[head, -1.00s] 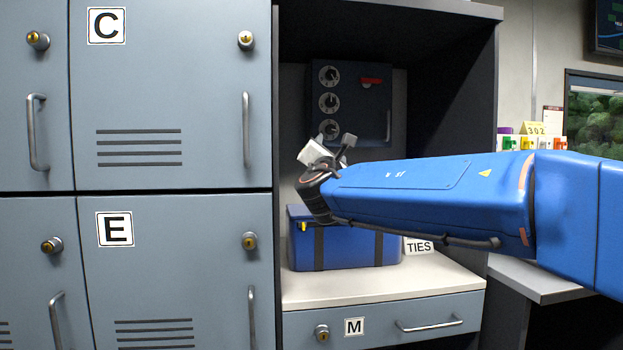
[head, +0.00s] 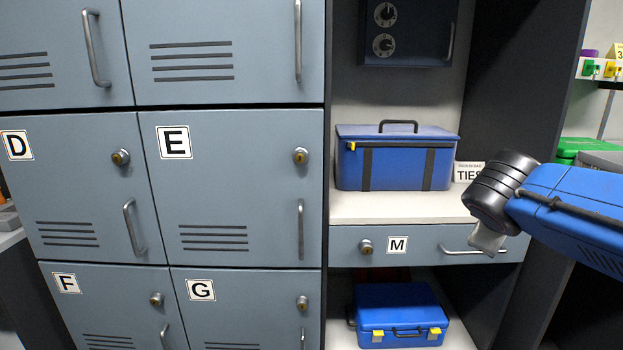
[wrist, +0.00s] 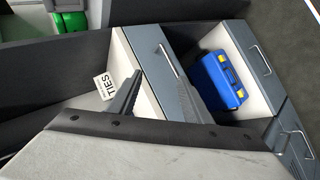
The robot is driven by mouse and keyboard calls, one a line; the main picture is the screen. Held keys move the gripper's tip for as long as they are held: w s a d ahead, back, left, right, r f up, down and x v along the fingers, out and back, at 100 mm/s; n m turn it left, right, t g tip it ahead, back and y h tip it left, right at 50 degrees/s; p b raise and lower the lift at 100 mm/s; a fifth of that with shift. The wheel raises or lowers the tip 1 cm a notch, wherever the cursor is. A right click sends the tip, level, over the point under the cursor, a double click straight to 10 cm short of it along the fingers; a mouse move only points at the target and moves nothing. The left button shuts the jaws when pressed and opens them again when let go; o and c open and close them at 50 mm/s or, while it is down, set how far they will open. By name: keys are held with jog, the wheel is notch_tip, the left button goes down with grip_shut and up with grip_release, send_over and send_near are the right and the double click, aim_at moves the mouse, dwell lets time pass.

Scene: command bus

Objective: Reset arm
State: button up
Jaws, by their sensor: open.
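My blue arm (head: 572,205) reaches in from the right edge of the head view, bent down at a dark ringed wrist. My gripper (head: 487,242) hangs below that wrist and overlaps the right end of drawer M in the picture. Only a pale part of it shows there. In the wrist view my gripper (wrist: 160,100) shows two dark fingers spread apart with nothing between them. Drawer M (head: 428,246) is closed behind it, and its handle is partly covered by the gripper.
Closed grey lockers (head: 238,200) fill the left. A blue case (head: 407,170) and a TIES card (head: 469,172) sit on the shelf above drawer M. Another blue case (head: 400,312) sits below. Green boxes (head: 590,146) are at the far right.

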jog(key=s+a+f+m+g+y, duration=0.1)
jog(key=s+a+f+m+y, duration=0.2)
jog(key=s+f, duration=0.5)
jog(key=s+a+f+m+g+y, duration=0.2)
jog(key=s+a+f+m+y, duration=0.1)
jog(key=s+f, duration=0.5)
jog(key=shift+s+a+f+m, duration=0.15)
jog(key=shift+a+f+m, duration=0.1)
jog(key=shift+a+m, duration=0.8)
jog(key=shift+a, duration=0.15)
